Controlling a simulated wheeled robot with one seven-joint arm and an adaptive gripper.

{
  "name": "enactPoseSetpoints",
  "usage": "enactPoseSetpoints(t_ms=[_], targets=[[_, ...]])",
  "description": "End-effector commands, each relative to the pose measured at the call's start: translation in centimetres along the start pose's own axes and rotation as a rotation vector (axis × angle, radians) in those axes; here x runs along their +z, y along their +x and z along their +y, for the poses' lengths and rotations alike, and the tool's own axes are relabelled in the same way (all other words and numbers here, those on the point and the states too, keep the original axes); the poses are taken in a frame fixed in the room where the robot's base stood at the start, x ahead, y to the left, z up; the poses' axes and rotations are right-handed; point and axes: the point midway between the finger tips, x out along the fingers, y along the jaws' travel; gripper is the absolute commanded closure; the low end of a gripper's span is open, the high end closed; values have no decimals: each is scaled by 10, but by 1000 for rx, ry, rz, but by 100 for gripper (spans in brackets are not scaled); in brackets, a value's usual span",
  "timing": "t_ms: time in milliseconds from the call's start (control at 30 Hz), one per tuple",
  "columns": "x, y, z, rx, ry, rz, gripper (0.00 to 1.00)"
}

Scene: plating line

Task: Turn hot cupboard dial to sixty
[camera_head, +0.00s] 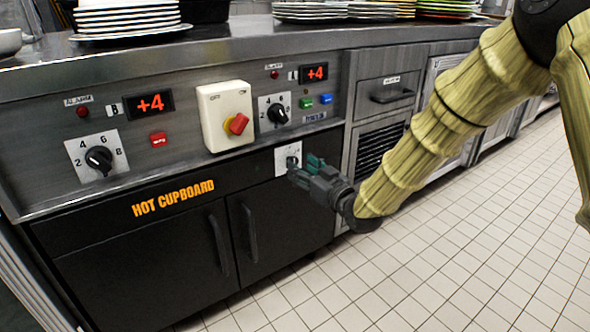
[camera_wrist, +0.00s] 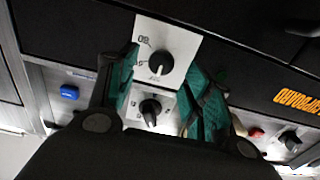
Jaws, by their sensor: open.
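The hot cupboard dial is a black round knob on a white plate with printed numbers. In the wrist view the dial (camera_wrist: 159,63) lies between and beyond my fingertips, its plate turned over in the picture. In the head view the plate (camera_head: 281,155) is on the black cupboard front, right of the orange HOT CUPBOARD lettering (camera_head: 173,198), and the dial is partly hidden by my fingers. My gripper (camera_head: 304,167) is open, its teal-padded fingers close in front of the dial; the wrist view shows my gripper (camera_wrist: 165,88) too. I cannot tell contact or the exact pointer setting.
Above are another dial (camera_head: 277,112), a red-and-yellow switch on a cream box (camera_head: 226,116) and a blue button (camera_head: 326,98). Another dial (camera_head: 99,158) is at the left. Plate stacks (camera_head: 126,15) stand on the counter. Tiled floor (camera_head: 450,230) is clear at right.

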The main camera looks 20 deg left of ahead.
Motion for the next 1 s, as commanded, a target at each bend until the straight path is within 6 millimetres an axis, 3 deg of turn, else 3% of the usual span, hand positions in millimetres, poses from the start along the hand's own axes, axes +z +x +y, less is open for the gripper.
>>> enactPoseSetpoints(t_ms=[100,300,667,900,1000], targets=[[3,17,-2,-3,-2,1,50],[1,32,-1,-2,0,0,50],[-1,35,-1,-1,0,0,50],[0,35,-1,-1,0,0,93],[0,34,-1,-1,0,0,95]])
